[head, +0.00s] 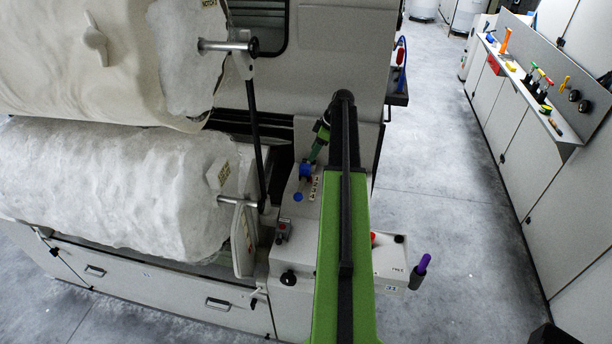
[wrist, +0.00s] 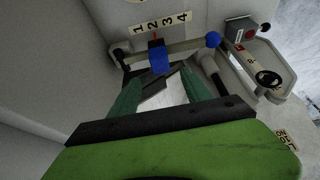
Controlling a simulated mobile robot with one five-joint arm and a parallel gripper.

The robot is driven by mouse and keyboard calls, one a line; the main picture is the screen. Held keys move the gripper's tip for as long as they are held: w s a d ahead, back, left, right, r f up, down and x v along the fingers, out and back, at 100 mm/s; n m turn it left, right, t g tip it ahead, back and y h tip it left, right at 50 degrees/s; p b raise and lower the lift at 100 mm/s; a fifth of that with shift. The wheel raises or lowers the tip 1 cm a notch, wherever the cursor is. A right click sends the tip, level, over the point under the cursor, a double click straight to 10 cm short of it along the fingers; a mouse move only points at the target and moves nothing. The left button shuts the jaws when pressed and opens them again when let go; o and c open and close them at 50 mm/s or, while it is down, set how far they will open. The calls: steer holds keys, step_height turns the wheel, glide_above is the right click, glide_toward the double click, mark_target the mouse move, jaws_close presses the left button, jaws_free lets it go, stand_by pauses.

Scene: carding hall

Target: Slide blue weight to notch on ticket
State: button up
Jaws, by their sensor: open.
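The blue weight (wrist: 158,58) sits on a pale beam (wrist: 185,46) below a number strip reading 1 2 3 4 (wrist: 160,23), close to the 2. A blue ball (wrist: 213,39) caps the beam's right end. My gripper (wrist: 160,80) is open, its green fingers spread just short of the weight, which is not clamped. In the head view the weight (head: 305,170) is just below my gripper (head: 313,156).
A purple-handled tool (head: 422,264) stands at the machine's corner. The floor aisle (head: 445,170) is clear; a tool shelf (head: 545,110) lines the right.

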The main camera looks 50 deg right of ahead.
mark_target(305, 166)
steer(key=b+x, duration=0.7)
steer(key=x, duration=0.3)
steer(key=shift+s+f+b, duration=0.1)
steer(key=shift+f+b, duration=0.05)
steer(key=shift+b, duration=0.25)
jaws_close()
stand_by(0.6)
